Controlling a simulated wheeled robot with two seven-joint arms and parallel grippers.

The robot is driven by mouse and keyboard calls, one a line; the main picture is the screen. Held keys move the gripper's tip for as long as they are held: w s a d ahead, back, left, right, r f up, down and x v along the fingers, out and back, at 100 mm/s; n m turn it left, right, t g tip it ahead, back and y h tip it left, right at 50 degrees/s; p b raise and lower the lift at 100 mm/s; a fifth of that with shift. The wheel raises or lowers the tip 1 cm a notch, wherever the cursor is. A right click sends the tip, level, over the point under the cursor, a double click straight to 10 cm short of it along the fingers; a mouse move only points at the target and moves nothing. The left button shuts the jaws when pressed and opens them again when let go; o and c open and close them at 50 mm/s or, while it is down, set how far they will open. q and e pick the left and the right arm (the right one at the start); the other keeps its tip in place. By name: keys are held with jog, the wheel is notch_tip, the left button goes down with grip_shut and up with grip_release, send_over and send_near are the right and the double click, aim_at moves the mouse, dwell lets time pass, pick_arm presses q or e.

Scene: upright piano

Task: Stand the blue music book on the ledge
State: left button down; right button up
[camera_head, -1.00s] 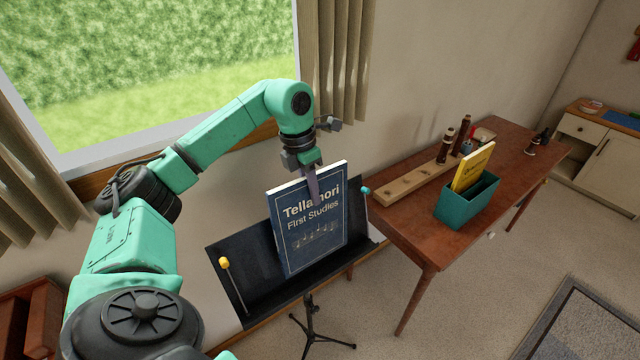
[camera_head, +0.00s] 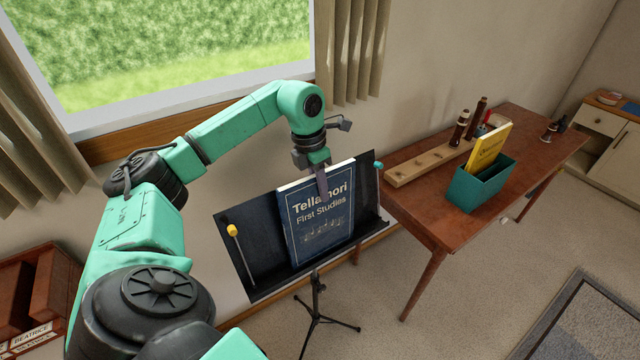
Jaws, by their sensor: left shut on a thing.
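The blue music book (camera_head: 318,228), titled "Tellamori First Studies", is upright with its cover facing me. It is in front of the back panel of the black music stand (camera_head: 262,240), with its lower edge at the stand's ledge (camera_head: 345,248). I cannot tell whether that edge rests on the ledge. My left gripper (camera_head: 322,188) is shut on the book's top edge, one finger showing over the cover. My right gripper is not in view.
A yellow-tipped holder (camera_head: 232,231) and a teal-tipped one (camera_head: 378,166) flank the stand. The wooden table (camera_head: 430,215) on the right bears a teal box (camera_head: 478,187) with a yellow book (camera_head: 488,148) and a wooden rack (camera_head: 430,163).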

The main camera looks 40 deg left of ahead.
pick_arm(q)
jog(key=shift+f, duration=0.15)
jog(key=shift+f, duration=0.35)
dwell(0.3)
jog(key=shift+a, duration=0.15)
jog(key=shift+w+a, duration=0.3)
jog(key=shift+a, duration=0.5)
jog(key=c, duration=0.7)
grip_release()
